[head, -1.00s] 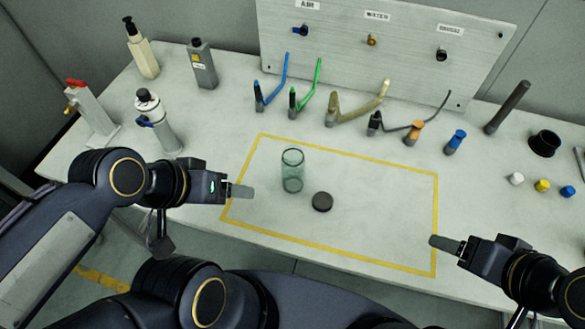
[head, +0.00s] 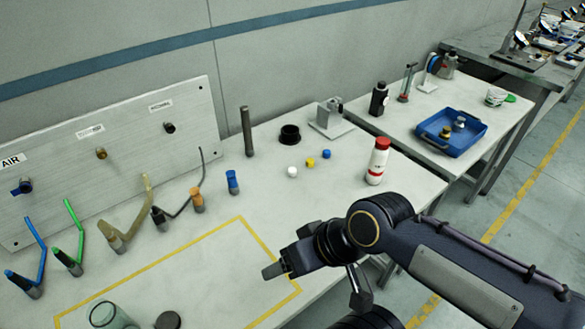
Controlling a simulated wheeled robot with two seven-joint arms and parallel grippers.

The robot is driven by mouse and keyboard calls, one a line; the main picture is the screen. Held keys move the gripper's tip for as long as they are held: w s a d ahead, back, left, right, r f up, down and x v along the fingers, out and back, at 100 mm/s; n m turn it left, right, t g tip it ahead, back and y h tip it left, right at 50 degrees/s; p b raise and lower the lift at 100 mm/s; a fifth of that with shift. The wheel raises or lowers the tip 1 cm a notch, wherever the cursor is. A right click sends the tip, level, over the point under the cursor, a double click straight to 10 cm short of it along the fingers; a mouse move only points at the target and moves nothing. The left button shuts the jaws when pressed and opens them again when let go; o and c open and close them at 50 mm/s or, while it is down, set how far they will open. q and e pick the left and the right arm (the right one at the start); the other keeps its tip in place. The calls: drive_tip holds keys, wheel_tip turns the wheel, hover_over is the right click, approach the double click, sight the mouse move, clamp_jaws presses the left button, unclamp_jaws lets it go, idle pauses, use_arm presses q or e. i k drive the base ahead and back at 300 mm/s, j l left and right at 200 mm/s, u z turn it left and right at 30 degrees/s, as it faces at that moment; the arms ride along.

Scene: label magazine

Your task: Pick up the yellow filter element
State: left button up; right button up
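A small yellow piece (head: 310,162), which matches the yellow filter element, stands on the table in the head view. It is between a small white piece (head: 292,172) and a small blue piece (head: 326,153). My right gripper (head: 272,270) is over the table near the right edge of the yellow outlined area, in front of the small pieces and well apart from them. Its fingers overlap from this angle, so I cannot tell whether they are open or shut. I see nothing held in it.
A black ring-shaped cup (head: 290,134) and a dark rod (head: 247,131) stand behind the pieces. A red-and-white bottle (head: 377,162) stands to their right. A glass jar (head: 107,316) and dark lid (head: 168,320) are at the lower left. A blue tray (head: 470,146) is on the far table.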

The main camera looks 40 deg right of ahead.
sight(310, 162)
drive_tip(key=l+u, duration=0.15)
drive_tip(key=l, duration=0.3)
drive_tip(key=k+l+u, duration=0.2)
drive_tip(key=l, duration=0.25)
drive_tip(key=k+l+u, duration=0.15)
drive_tip(key=l, duration=0.3)
drive_tip(key=k+l+u, duration=0.2)
drive_tip(key=l, duration=0.2)
drive_tip(key=l+u, duration=0.15)
drive_tip(key=l, duration=0.25)
drive_tip(key=k+l+u, duration=0.15)
drive_tip(key=l, duration=0.5)
drive_tip(key=i+u, duration=0.05)
drive_tip(key=i, duration=0.05)
